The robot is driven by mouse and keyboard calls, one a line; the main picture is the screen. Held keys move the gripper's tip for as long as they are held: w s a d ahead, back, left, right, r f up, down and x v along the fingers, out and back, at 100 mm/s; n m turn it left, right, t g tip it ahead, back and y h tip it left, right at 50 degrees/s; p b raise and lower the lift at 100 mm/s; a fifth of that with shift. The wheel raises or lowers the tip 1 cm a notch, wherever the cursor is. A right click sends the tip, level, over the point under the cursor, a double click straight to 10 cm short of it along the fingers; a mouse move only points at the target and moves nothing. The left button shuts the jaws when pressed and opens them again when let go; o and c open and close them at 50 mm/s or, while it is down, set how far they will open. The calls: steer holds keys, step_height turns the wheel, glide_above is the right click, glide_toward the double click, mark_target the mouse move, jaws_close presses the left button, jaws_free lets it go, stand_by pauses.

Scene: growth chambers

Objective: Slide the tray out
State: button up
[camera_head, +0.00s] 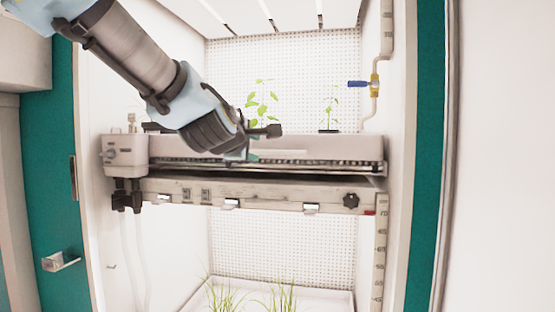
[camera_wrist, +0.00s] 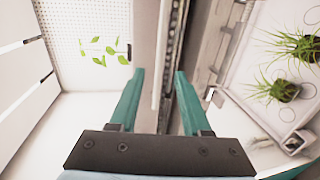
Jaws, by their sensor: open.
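The tray (camera_head: 330,148) is a long pale trough with a dark slotted strip along its lower front. It sits level on a shelf inside the chamber, with plants behind its front wall. My gripper (camera_head: 250,152) is at the middle of the tray's front, reaching in from the upper left. In the wrist view, its two teal fingers (camera_wrist: 159,72) are apart, one on each side of the tray's front wall (camera_wrist: 145,40) and slotted strip. Nothing is visibly clamped. I cannot tell whether either finger touches the tray.
A shelf beam (camera_head: 270,194) with clips and a black knob (camera_head: 351,201) runs just below the tray. A pale box (camera_head: 125,156) is at its left end. A pipe with a blue-handled valve (camera_head: 373,84) is at upper right. Grassy plants (camera_head: 280,298) stand below.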

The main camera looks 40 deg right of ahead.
mark_target(262, 152)
steer(key=p+x, duration=0.2)
steer(key=x, duration=0.8)
steer(key=shift+w, duration=0.1)
jaws_close()
steer(key=shift+f, duration=0.1)
stand_by(1.1)
